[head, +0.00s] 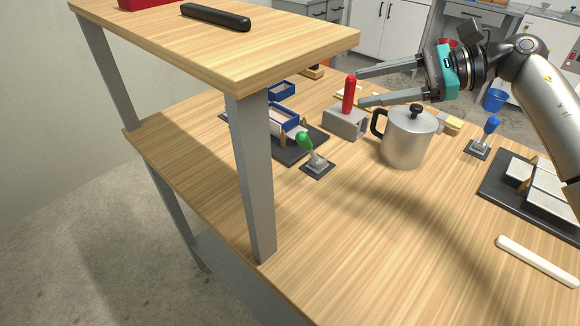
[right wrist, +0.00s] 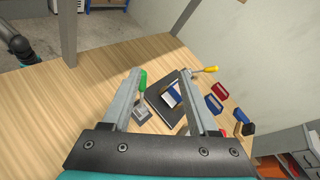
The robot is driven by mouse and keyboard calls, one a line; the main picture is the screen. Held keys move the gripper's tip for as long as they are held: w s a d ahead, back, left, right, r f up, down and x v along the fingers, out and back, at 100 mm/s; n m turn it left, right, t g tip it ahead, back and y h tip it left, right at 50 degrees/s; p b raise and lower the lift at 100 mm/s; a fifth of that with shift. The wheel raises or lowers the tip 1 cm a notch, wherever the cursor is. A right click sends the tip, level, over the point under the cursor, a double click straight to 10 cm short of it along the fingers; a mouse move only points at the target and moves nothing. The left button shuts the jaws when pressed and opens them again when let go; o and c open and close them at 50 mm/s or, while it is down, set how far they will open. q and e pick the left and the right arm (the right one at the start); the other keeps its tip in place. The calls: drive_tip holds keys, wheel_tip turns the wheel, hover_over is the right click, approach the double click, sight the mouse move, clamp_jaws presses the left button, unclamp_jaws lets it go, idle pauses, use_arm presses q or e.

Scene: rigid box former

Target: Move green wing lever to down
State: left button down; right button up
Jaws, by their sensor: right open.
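The green wing lever (head: 304,142) stands on a small dark base plate (head: 317,167) on the table, its handle raised and tilted to the left. It also shows in the right wrist view (right wrist: 143,80), just beside the left finger's tip. My right gripper (head: 358,88) is open and empty; in the head view it is up and to the right of the green lever, with its fingers pointing left. In the right wrist view my right gripper (right wrist: 161,72) has its fingers spread, with nothing held between them. My left gripper does not show.
A red-handled lever (head: 349,95) on a grey block stands near my right fingers. A metal pot (head: 408,137) stands right of the green lever. A black tray (head: 300,148) with blue-edged pieces lies behind it. A shelf post (head: 252,175) rises at left.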

drive_tip(key=b, duration=0.7)
approach(310, 149)
wheel_tip(310, 149, up, 4)
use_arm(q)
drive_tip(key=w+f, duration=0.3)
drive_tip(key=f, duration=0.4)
use_arm(e)
drive_tip(key=f, duration=0.1)
drive_tip(key=b+x, duration=0.1)
drive_tip(key=x, duration=0.4)
drive_tip(key=b+x, duration=0.1)
drive_tip(key=x, duration=0.4)
drive_tip(key=b+x, duration=0.1)
drive_tip(key=x, duration=0.4)
drive_tip(key=shift+d+f, duration=0.2)
drive_tip(key=shift+f, duration=0.1)
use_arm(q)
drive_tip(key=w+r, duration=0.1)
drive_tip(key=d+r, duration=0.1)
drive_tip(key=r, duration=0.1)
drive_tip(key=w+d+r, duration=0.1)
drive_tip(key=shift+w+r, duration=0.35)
use_arm(e)
drive_tip(key=shift+s, duration=0.1)
clamp_jaws()
